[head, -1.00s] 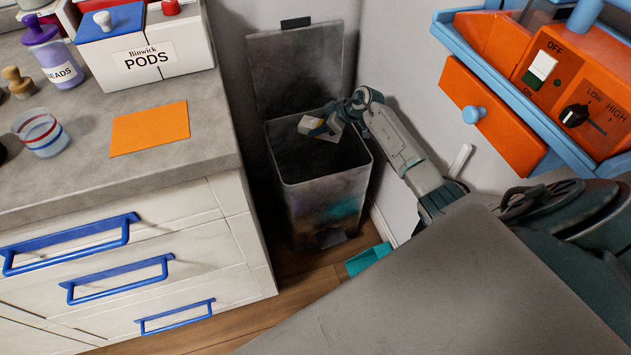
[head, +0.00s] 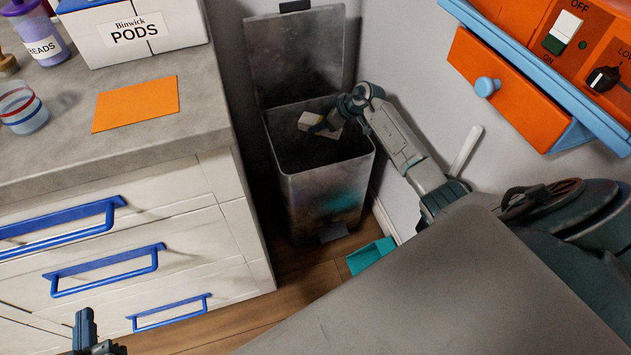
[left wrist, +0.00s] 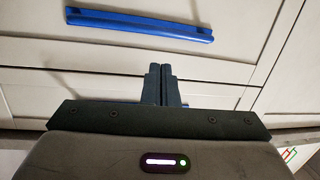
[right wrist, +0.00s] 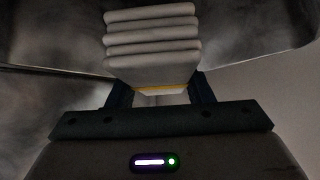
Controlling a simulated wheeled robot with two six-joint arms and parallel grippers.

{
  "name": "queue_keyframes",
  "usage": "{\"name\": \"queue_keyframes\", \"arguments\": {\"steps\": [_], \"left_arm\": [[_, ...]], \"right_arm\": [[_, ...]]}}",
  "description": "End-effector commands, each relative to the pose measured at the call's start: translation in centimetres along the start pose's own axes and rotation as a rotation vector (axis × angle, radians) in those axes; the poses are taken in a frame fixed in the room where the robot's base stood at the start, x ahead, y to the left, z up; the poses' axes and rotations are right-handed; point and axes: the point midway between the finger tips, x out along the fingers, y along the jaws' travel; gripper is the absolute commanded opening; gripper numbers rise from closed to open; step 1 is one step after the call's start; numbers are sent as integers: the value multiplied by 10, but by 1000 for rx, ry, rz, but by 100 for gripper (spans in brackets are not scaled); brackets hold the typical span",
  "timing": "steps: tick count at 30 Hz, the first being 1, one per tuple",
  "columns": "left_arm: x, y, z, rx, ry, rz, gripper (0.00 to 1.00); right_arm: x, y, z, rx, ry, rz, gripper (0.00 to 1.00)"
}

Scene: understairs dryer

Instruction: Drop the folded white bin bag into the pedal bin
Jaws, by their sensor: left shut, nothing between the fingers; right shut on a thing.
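The grey metal pedal bin (head: 327,190) stands on the floor in the corner, its lid (head: 298,60) raised against the wall. My right gripper (head: 326,125) is over the bin's mouth, shut on the folded white bin bag (head: 307,121). In the right wrist view the bag (right wrist: 152,38) shows as stacked white folds with a thin yellow band, between the fingers of my right gripper (right wrist: 160,98). The bag appears at about rim level; its exact depth is unclear. My left gripper (head: 86,322) is shut and empty at the lower left; in the left wrist view its fingers (left wrist: 161,82) touch each other.
White drawers with blue handles (head: 107,258) stand left of the bin. The counter (head: 170,145) holds an orange sheet (head: 136,104), a pods box (head: 135,32) and a glass (head: 22,110). An orange-and-blue unit (head: 520,90) is at the right. A teal object (head: 370,255) lies by the bin.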

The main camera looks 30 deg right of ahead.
Motion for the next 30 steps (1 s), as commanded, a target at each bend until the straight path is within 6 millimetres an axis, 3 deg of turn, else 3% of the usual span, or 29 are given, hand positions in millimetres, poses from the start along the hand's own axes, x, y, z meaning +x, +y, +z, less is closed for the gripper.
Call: {"name": "queue_keyframes", "arguments": {"steps": [14, 24, 30], "left_arm": [[6, 0, -76, 55, 408, 4, 0], [-9, 3, -124, 94, 696, 15, 0], [-20, 6, -144, 111, 825, 22, 0]], "right_arm": [[8, 0, 8, 0, 0, 0, 25], [12, 0, 12, 0, 0, 0, 25], [14, 0, 14, 0, 0, 0, 25]]}}
